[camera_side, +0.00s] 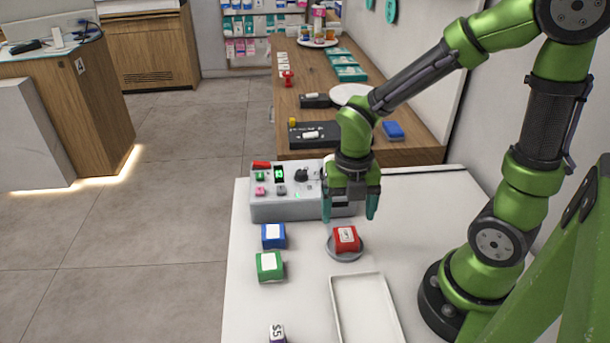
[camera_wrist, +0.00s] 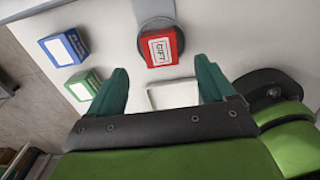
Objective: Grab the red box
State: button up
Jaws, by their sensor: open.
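The red box (camera_side: 346,239) sits on a round grey plate (camera_side: 345,255) on the white table. It has a white label, which reads "GIFT" in the wrist view (camera_wrist: 160,47). My gripper (camera_side: 349,212) is open and empty, pointing down above the table near the red box, with a gap below the fingers. In the wrist view the two green fingers (camera_wrist: 160,78) are spread wide, and the red box shows beyond the tips, between their lines. The box is in clear view in both cameras.
A blue box (camera_side: 273,236) and a green box (camera_side: 269,266) stand left of the plate. A purple box (camera_side: 277,334) is at the front edge. A white tray (camera_side: 366,308) lies in front. A grey button panel (camera_side: 285,208) stands behind.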

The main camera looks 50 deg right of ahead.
aim_at(346, 235)
jog(key=shift+f, duration=3.2)
